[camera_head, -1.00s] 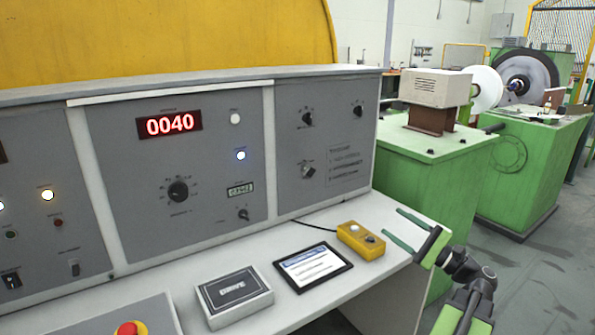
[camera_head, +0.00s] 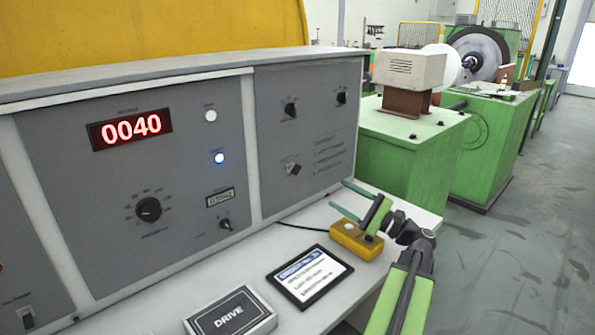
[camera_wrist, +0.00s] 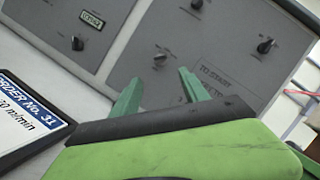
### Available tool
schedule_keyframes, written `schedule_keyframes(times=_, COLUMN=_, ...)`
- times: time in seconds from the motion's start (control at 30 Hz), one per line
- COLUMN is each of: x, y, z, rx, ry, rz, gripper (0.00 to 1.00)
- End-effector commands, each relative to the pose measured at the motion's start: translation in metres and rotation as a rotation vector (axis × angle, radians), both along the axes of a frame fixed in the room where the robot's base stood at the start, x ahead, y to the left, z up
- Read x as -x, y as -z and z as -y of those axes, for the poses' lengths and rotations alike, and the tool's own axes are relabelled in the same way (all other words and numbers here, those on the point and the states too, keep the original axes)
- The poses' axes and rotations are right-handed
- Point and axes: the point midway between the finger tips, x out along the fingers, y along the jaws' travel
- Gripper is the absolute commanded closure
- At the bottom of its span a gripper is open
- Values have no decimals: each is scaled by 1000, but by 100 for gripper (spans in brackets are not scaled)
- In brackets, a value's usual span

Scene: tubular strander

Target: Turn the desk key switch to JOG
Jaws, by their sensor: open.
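A small switch with a pale, key-like piece (camera_head: 293,168) sits on the lower left of the grey right-hand desk panel (camera_head: 335,125). I take it for the key switch; its position marks are too small to read. It also shows in the wrist view as a small dark knob (camera_wrist: 160,60), just beyond my fingertips. My gripper (camera_head: 339,193) is open and empty, to the right of and below the switch and apart from the panel. Its two green fingers (camera_wrist: 159,77) point toward the panel in the wrist view.
A yellow box (camera_head: 352,246) with buttons lies on the white desktop below my gripper. A black-framed tablet (camera_head: 310,276) and a DRIVE box (camera_head: 230,314) lie left of it. Two black knobs (camera_head: 291,110) sit higher on the panel. Green machines stand behind right.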

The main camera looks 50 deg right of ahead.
Motion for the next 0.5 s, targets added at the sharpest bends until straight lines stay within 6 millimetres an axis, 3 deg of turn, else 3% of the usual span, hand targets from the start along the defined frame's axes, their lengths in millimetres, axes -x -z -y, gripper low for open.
schedule_keyframes(times=0.3, x=-78, y=-26, z=-18, rx=0, ry=-6, rz=0, gripper=47)
schedule_keyframes(times=0.5, x=-119, y=-37, z=-26, rx=0, ry=-4, rz=0, gripper=47)
